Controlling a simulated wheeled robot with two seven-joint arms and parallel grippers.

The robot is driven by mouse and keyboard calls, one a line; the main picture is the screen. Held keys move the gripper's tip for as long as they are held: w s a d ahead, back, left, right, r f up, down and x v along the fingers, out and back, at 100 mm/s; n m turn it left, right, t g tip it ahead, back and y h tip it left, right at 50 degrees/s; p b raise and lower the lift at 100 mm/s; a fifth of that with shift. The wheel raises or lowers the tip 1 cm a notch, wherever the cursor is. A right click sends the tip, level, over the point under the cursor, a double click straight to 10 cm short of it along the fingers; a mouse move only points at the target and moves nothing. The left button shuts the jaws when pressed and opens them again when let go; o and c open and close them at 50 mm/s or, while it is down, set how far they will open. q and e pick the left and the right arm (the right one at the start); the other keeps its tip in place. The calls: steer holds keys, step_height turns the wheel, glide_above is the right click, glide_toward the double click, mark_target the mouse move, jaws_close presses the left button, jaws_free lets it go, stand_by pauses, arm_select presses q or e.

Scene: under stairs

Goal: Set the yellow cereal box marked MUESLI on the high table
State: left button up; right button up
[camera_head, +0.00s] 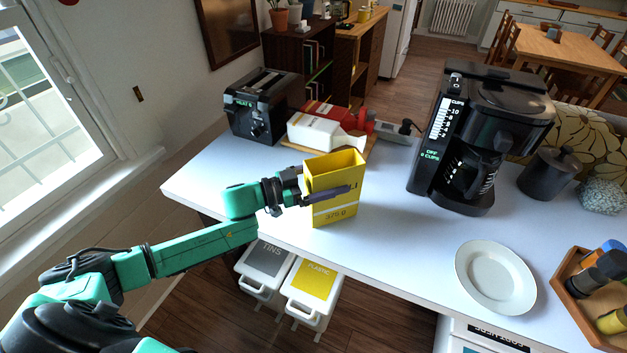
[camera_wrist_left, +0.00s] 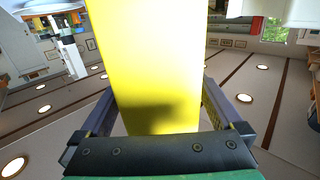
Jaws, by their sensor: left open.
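The yellow cereal box (camera_head: 340,174) stands upright on the white table (camera_head: 390,243), near its front edge. Its front shows the end of a printed word and "375 g"; the rest of the word is hidden by my finger. My left gripper (camera_head: 328,186) is open around the box, one finger across its printed front and the other mostly hidden behind it. In the left wrist view the box (camera_wrist_left: 155,65) fills the space between the two fingers (camera_wrist_left: 158,104). Whether the fingers touch it I cannot tell. My right gripper is not in view.
To the right are a coffee maker (camera_head: 480,130), a white plate (camera_head: 495,276) and a wooden tray (camera_head: 570,285). Bins (camera_head: 262,270) stand below the front edge. The table between box and plate is clear.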

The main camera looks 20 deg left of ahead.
mark_target(308, 184)
arm_select(q)
steer(key=b+v, duration=0.1)
steer(key=v, duration=0.6)
steer(key=shift+s+f, duration=0.1)
steer(key=shift+f, duration=0.1)
steer(key=v, duration=0.4)
steer(key=shift+s+a+r+p, duration=0.15)
steer(key=shift+s+a+p, duration=0.05)
steer(key=shift+a+p, duration=0.1)
